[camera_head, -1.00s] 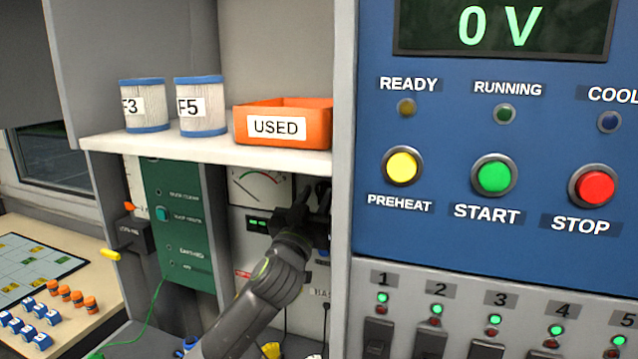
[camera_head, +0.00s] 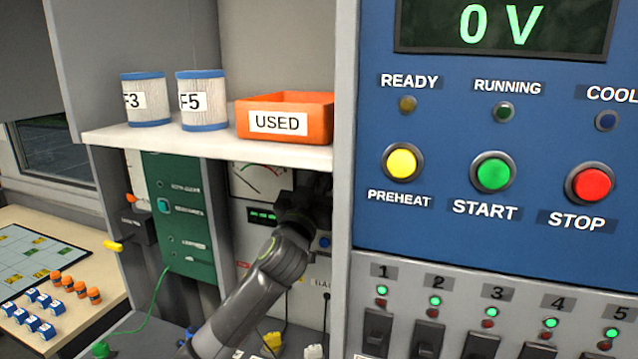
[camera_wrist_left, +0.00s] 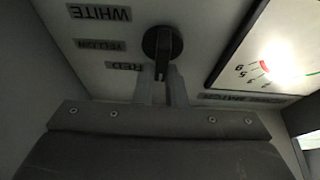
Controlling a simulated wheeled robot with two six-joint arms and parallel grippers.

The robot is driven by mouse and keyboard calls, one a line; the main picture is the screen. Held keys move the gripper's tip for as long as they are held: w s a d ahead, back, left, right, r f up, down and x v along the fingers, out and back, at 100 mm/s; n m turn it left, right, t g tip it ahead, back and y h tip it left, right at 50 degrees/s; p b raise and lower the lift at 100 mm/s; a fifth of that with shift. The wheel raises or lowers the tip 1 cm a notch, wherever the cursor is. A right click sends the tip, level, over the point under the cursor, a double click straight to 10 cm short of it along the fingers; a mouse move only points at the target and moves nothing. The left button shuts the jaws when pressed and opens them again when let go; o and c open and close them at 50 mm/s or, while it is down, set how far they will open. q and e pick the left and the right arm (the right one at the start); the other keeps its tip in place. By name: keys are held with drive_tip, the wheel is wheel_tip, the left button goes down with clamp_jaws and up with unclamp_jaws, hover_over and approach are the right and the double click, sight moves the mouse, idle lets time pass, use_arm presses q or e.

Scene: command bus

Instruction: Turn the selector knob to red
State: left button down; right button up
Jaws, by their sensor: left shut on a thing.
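The black selector knob (camera_wrist_left: 162,44) shows in the left wrist view on a pale panel. Labels reading WHITE (camera_wrist_left: 99,12), a middle one that looks like YELLOW (camera_wrist_left: 100,45), and RED (camera_wrist_left: 124,66) stand to its left. My left gripper (camera_wrist_left: 161,72) is shut on the knob's raised grip, one finger on each side. The grip runs down the picture between the fingertips, below the RED label's level. In the head view my left gripper (camera_head: 312,205) is under the shelf and hides the knob. My right gripper is not in view.
The white shelf (camera_head: 215,147) above my gripper carries two filters (camera_head: 203,120) and an orange USED bin (camera_head: 285,120). The grey cabinet wall (camera_head: 343,200) stands close on the right. A dial meter (camera_wrist_left: 270,45) is beside the knob. A green panel (camera_head: 182,220) stands left.

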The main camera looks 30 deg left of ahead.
use_arm(q)
drive_tip(key=shift+w+f+m, duration=0.1)
drive_tip(key=shift+f+m, duration=0.2)
drive_tip(key=shift+d+f+m+g+h+p, duration=0.15)
drive_tip(key=shift+m+h+p, duration=0.75)
drive_tip(key=shift+m+p, duration=0.65)
drive_tip(key=shift+d+m+g+h+p, duration=0.1)
drive_tip(key=shift+m+h+p, duration=0.9)
drive_tip(key=shift+m, duration=1)
drive_tip(key=shift+d+f+m+g+h+p, duration=0.15)
drive_tip(key=shift+m+h+p, duration=0.65)
drive_tip(key=shift+m+p, duration=0.75)
drive_tip(key=shift+r, duration=0.1)
drive_tip(key=c, duration=1.7)
unclamp_jaws()
drive_tip(key=shift+a, duration=0.1)
drive_tip(key=shift+o, duration=1.1)
drive_tip(key=shift+r, duration=0.15)
drive_tip(key=shift+m, duration=0.3)
